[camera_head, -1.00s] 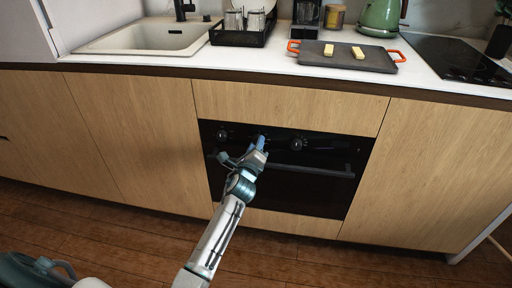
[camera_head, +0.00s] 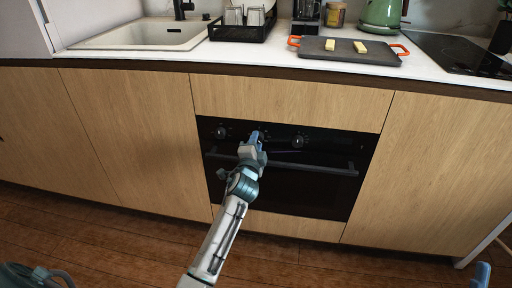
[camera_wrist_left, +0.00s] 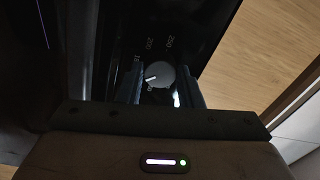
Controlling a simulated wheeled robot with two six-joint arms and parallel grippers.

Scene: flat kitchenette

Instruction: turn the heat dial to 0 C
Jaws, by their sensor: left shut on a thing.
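The black oven (camera_head: 285,185) is built into the wooden cabinet front, with dials along its top panel. My left gripper (camera_head: 254,138) reaches its middle dial, which it mostly hides in the head view. In the left wrist view the round grey heat dial (camera_wrist_left: 160,75) sits between the two fingers of my left gripper (camera_wrist_left: 159,88), which is shut on it. A white pointer line on the dial faces left. The marks 200 and 250 show above it; other marks are partly hidden. A blue tip of what looks like my right gripper (camera_head: 481,275) shows at the lower right edge.
Another dial (camera_head: 220,133) is left of my gripper and one (camera_head: 298,141) right. The oven handle (camera_head: 310,169) runs below the panel. On the counter above are a sink (camera_head: 145,35), a dish rack (camera_head: 240,31) and a grey tray (camera_head: 350,53). The floor in front is clear.

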